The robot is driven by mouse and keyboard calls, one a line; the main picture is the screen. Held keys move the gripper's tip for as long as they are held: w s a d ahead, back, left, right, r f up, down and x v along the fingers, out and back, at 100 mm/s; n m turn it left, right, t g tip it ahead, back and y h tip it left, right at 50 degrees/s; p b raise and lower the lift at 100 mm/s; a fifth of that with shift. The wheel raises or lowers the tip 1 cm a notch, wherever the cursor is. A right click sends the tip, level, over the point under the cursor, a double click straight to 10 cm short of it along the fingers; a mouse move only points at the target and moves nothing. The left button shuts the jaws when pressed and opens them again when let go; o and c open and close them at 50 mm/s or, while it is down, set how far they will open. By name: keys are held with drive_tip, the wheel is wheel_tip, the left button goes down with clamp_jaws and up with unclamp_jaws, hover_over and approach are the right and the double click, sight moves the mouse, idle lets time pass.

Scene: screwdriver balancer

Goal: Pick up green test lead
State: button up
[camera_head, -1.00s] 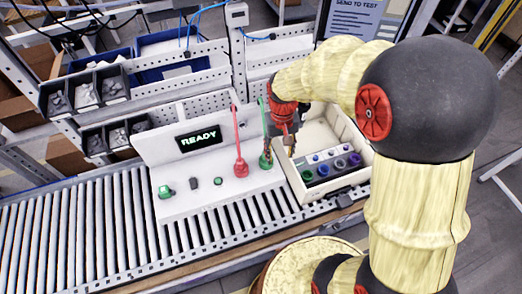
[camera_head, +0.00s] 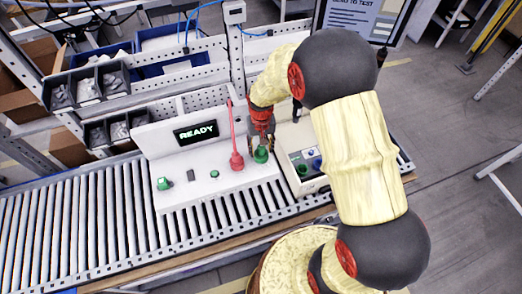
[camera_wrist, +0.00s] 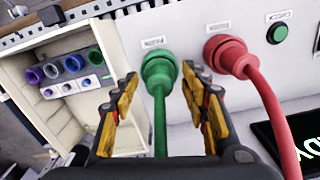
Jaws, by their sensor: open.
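The green test lead (camera_wrist: 160,100) shows in the wrist view with its plug end at the white test panel (camera_wrist: 190,14) and its cable running down between my fingers. In the head view only the lead's green base (camera_head: 261,155) shows, the rest hidden by my gripper (camera_head: 262,138). In the wrist view my gripper (camera_wrist: 162,105) is open, one yellow-padded finger on each side of the lead, with gaps between. The red test lead (camera_wrist: 243,66) is plugged in just right of the right finger; it also shows in the head view (camera_head: 237,160).
A cream box (camera_wrist: 33,92) with coloured sockets (camera_wrist: 72,65) stands beside the panel. A green button (camera_wrist: 278,33) and the READY display (camera_head: 196,132) are on the panel. A roller conveyor (camera_head: 70,235) runs below.

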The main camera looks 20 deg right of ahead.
drive_tip(key=shift+f, duration=0.15)
drive_tip(key=shift+c, duration=0.9)
clamp_jaws()
